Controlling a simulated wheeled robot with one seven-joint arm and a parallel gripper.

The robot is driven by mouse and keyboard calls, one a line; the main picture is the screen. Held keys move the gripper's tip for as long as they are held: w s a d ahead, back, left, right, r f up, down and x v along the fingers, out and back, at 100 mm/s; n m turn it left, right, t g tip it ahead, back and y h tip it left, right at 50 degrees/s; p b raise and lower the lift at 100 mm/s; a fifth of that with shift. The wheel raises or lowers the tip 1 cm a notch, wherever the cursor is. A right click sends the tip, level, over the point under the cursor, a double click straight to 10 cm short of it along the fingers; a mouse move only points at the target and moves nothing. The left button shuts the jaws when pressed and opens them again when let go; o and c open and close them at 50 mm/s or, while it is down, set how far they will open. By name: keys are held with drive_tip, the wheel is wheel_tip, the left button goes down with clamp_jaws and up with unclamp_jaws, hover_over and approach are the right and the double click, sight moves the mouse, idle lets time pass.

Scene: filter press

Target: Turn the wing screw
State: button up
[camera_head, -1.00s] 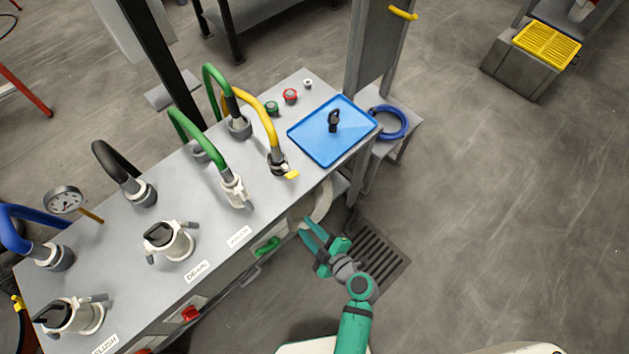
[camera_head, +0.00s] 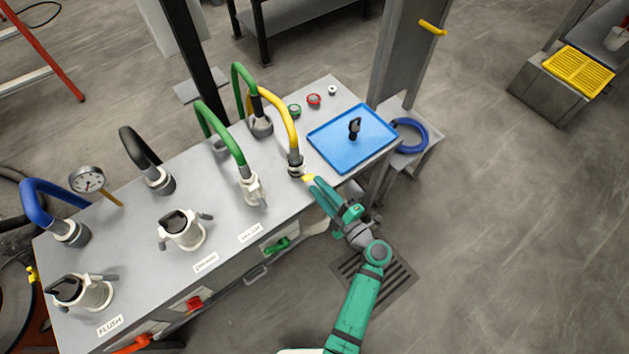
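The wing screw appears to be the small yellow piece (camera_head: 308,177) at the foot of the yellow hose (camera_head: 280,112), by its dark and metal fitting (camera_head: 296,167). My gripper (camera_head: 313,185) is at the bench's front edge, pointing up and left, with its teal fingertips right at the yellow piece. The fingers partly cover the yellow piece. I cannot tell whether they touch it or how far apart they are.
A blue tray (camera_head: 335,155) with a black part (camera_head: 354,128) standing on it lies just right of the yellow hose. A green hose fitting (camera_head: 252,189) stands to the left. A grey post (camera_head: 407,50) rises behind the tray.

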sight(307, 176)
drive_tip(key=shift+x, duration=1.7)
clamp_jaws()
drive_tip(key=shift+d, duration=0.1)
drive_tip(key=shift+m, duration=0.3)
drive_tip(key=shift+m, duration=0.3)
